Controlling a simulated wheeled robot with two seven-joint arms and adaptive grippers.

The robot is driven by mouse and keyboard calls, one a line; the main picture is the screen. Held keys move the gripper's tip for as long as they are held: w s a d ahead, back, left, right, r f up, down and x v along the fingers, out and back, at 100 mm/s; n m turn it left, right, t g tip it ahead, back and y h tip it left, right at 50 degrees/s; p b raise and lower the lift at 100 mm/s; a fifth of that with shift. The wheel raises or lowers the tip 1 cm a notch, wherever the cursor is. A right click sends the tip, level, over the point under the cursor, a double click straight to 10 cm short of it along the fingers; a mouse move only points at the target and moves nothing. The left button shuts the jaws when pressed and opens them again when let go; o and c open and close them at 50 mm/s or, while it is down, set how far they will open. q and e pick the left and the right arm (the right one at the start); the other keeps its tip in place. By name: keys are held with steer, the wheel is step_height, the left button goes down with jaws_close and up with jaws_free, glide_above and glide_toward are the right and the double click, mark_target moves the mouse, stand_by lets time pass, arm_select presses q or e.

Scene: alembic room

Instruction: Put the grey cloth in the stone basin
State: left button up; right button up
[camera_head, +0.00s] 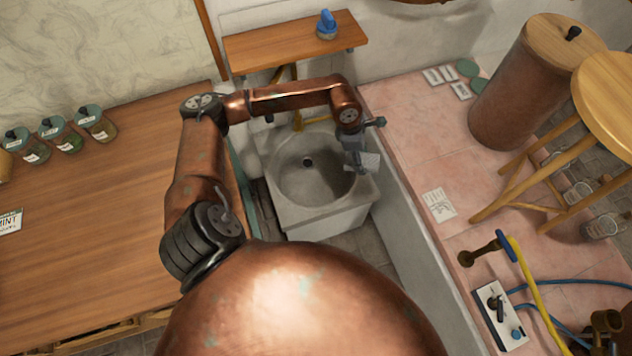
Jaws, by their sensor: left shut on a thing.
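The stone basin (300,192) is a grey sink set low between the wooden counter and the pink tiled ledge. Its round bowl shows a dark drain. My left arm reaches over the back of the basin from the left. My left gripper (358,160) is over the right side of the bowl and is shut on the grey cloth (368,163). The cloth is small and pale grey, and hangs at the bowl's right rim. I cannot tell whether it touches the rim. My right gripper is not in view.
A wooden shelf (285,47) with a blue-topped item (326,25) is behind the basin. The wooden counter (90,210) with several jars is at left. The pink ledge (415,130) at right holds a copper cylinder (515,95), a stool (610,95) and hoses.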

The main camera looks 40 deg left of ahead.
arm_select(q)
steer(key=w+a+f+n+t+y+b, duration=0.1)
steer(key=w+a+f+n+y+b, duration=0.2)
steer(key=f+n, duration=0.55)
arm_select(e)
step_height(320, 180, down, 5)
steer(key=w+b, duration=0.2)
steer(key=b, duration=0.3)
arm_select(q)
steer(key=n+g+y+b, duration=0.1)
steer(key=n+g+b, duration=0.35)
steer(key=n, duration=2.85)
glide_above(313, 181)
steer(key=p, duration=0.2)
steer(key=shift+g, duration=0.75)
steer(key=f, duration=1.9)
steer(key=w+f, duration=0.1)
steer(key=f, duration=0.9)
steer(key=shift+d+f, duration=0.3)
steer(key=shift+d, duration=0.05)
steer(key=shift+f+b, duration=0.55)
step_height(313, 181, down, 2)
steer(key=shift+f+b, duration=0.2)
steer(key=shift+b, duration=0.4)
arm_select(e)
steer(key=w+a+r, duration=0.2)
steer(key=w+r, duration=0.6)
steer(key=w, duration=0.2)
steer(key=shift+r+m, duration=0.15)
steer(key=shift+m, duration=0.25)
